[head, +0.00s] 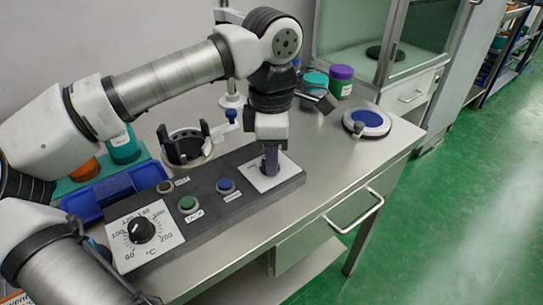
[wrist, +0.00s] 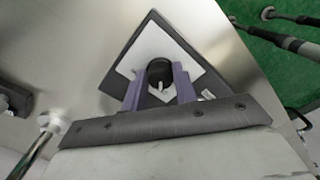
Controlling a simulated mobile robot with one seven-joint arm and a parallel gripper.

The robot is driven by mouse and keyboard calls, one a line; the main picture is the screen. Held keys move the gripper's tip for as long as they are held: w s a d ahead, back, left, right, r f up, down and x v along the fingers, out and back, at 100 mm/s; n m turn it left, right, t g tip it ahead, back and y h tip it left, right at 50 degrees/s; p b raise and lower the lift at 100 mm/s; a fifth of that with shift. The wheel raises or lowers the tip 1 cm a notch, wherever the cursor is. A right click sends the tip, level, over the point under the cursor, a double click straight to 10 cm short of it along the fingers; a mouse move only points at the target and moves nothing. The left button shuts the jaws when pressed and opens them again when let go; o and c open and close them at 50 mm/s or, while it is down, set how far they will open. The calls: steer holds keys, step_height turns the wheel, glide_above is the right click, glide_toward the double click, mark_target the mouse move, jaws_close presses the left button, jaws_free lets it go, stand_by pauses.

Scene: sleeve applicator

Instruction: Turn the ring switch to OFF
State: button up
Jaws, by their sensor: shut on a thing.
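The ring switch is a round dark knob on a white square plate at the right end of the dark control panel. Its plate (head: 283,175) shows in the head view, with the knob mostly hidden by my gripper. In the wrist view the dark knob (wrist: 159,72) with a small light mark sits on the white plate (wrist: 190,62). My gripper (head: 270,165) points down over it. Its two purple fingers (wrist: 160,85) stand on either side of the knob and are shut on it. The lettering on the plate is too small to read.
The panel (head: 240,205) also carries a black dial (head: 141,230), a green button (head: 187,204), a blue button (head: 225,186) and a brown button (head: 165,187). A ring-shaped holder (head: 184,148) stands behind it. A blue-topped round disc (head: 367,122) lies right. The steel table is clear between.

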steer(key=shift+n, duration=0.5)
steer(key=o, duration=1)
steer(key=shift+c, duration=0.2)
step_height(320, 180, up, 14)
steer(key=p, duration=0.1)
steer(key=shift+p, duration=0.3)
steer(key=shift+f, duration=0.15)
